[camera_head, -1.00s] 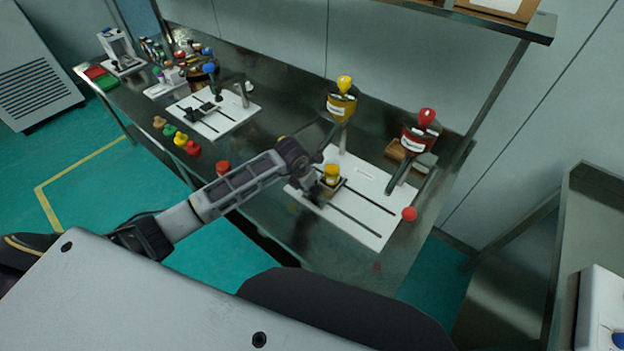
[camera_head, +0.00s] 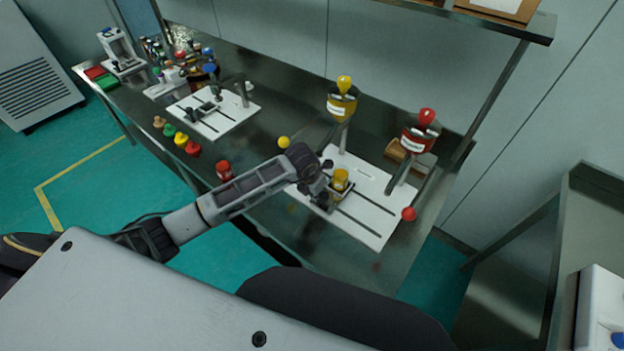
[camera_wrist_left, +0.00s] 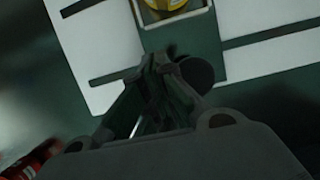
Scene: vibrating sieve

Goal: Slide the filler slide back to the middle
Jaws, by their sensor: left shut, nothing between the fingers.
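The filler slide (camera_head: 346,192) is a small carriage on a white board (camera_head: 372,178) with two dark slots, carrying a yellow jar (camera_head: 340,178). It stands near the left part of the slots. In the left wrist view, the slide (camera_wrist_left: 182,17) and yellow jar (camera_wrist_left: 166,4) are cut by the top edge. My left gripper (camera_head: 328,200) is at the near-left side of the slide. In the wrist view, its fingers (camera_wrist_left: 172,66) are shut and empty, close to a dark round knob (camera_wrist_left: 203,72) at the slide's near end. I cannot tell whether they touch it. My right gripper is out of view.
A yellow hopper (camera_head: 342,105) and a red hopper (camera_head: 419,135) stand on posts behind the board. A red jar (camera_head: 224,170) stands beside my left arm.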

